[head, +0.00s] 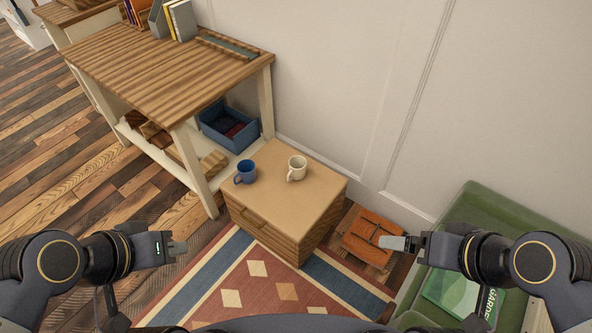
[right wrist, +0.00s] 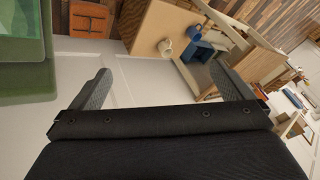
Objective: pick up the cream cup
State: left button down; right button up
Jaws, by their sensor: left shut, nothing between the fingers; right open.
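The cream cup (head: 297,168) stands upright on the small wooden cabinet (head: 300,199), near its back edge. In the right wrist view the cream cup (right wrist: 165,48) shows small and sideways, beyond the fingers. A blue cup (head: 245,172) stands to its left on the same top. My left gripper (head: 180,248) is shut and empty, at the lower left, well apart from the cabinet. My right gripper (head: 388,242) is open and empty, to the right of the cabinet and apart from the cup. Its two fingers show in the right wrist view (right wrist: 166,88).
A wooden table (head: 150,60) with books stands behind left, with a blue bin (head: 222,128) on its lower shelf. An orange-brown case (head: 370,236) lies right of the cabinet. A green seat (head: 500,222) is at the right. A patterned rug (head: 270,285) lies in front.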

aim_at(297, 164)
jog(key=i+j, duration=1.1)
jog(key=j, duration=0.1)
